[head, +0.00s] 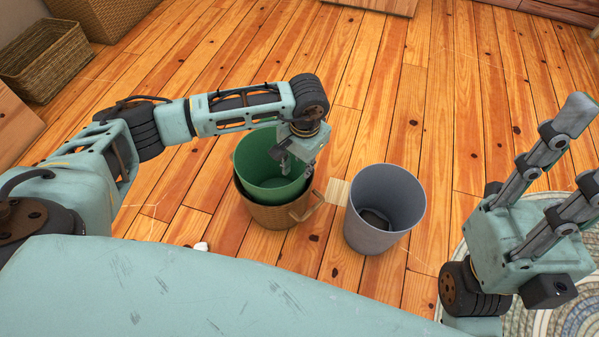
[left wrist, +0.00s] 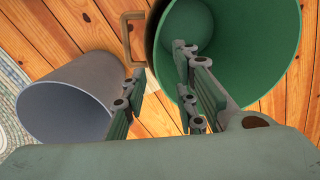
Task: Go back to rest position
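My left gripper (head: 294,162) hangs over the right rim of a green bin (head: 246,157). The green bin (left wrist: 245,35) sits inside a brown bin (head: 250,210) with a side handle. My right gripper (head: 585,150) is raised at the right edge of the head view, its fingers apart and empty. Part of its upper finger area runs near the picture's edge.
A grey bin (head: 365,235) with something dark at its bottom stands right of the green bin. A braided rug (head: 542,318) lies under my right gripper. Wicker baskets (head: 45,62) stand at the far left. The plank floor behind the bins is clear.

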